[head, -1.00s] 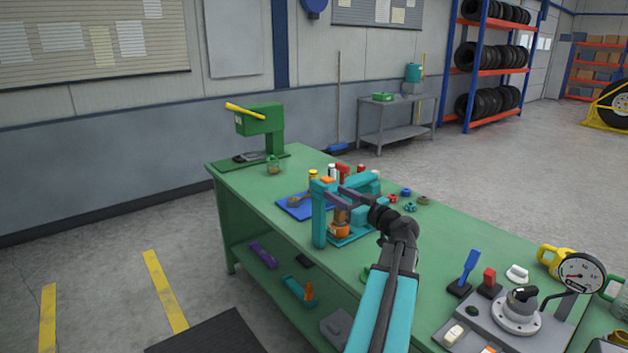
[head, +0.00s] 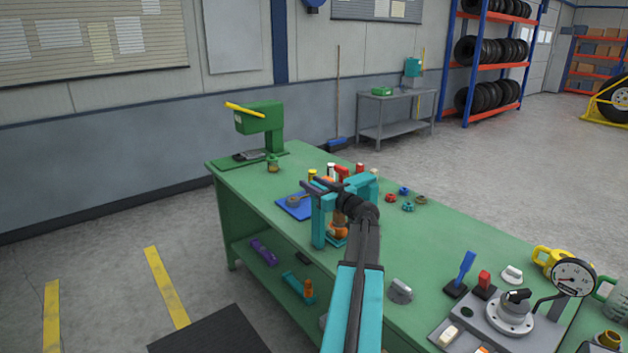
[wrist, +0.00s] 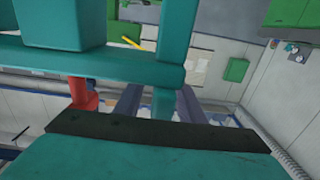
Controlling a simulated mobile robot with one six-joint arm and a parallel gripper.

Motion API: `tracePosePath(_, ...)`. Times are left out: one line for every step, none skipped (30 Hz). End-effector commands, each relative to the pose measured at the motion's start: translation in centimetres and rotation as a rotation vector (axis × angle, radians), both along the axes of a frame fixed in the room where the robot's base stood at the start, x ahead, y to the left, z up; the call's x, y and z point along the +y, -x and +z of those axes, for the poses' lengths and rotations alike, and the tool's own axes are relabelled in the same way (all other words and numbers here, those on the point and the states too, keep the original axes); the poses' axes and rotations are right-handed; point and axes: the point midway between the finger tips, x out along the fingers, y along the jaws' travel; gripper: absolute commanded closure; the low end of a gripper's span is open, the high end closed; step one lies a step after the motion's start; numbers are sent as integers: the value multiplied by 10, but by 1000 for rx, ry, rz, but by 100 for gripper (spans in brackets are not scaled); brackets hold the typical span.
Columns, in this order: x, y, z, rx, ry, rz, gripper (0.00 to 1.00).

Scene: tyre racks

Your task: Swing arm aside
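A teal press-like frame (head: 319,222) stands on the green bench, with uprights, a top crossbar (head: 361,181) and an orange part (head: 338,231) low inside it. My gripper (head: 312,184) is over the top of this frame, its dark fingers pointing left. In the wrist view, my two grey-purple fingers (wrist: 158,104) are spread apart. A teal bar (wrist: 172,50) shows between them; I cannot tell whether they touch it. A red cylinder (wrist: 82,95) is beside the left finger. My wrist hides part of the frame's top.
A blue mat (head: 290,208) lies left of the frame, with small bottles behind it. Small coloured knobs (head: 408,206) lie to the right. A green press (head: 262,130) stands at the far end. A gauge (head: 572,279) and fixtures occupy the near right. The bench's left edge is close.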

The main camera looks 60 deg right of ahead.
Motion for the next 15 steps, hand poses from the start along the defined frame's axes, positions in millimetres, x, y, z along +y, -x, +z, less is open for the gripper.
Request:
tracePosePath(-1,-3,1,0,0,1,64)
tracePosePath(-1,-4,0,0,0,1,64)
tracePosePath(-1,-5,0,0,0,1,64)
tracePosePath(-1,-6,0,0,0,1,64)
tracePosePath(-1,-6,0,0,0,1,64)
tracePosePath(-1,-6,0,0,0,1,64)
tracePosePath(-1,-7,0,0,0,1,64)
tracePosePath(-1,-6,0,0,0,1,64)
tracePosePath(-1,-6,-1,0,0,1,64)
tracePosePath(-1,-6,-1,0,0,1,64)
tracePosePath(-1,-6,0,0,0,1,64)
tracePosePath(-1,-6,0,0,0,1,64)
tracePosePath(-1,-6,0,0,0,1,67)
tracePosePath(-1,-6,0,0,0,1,72)
tracePosePath(-1,-6,0,0,0,2,79)
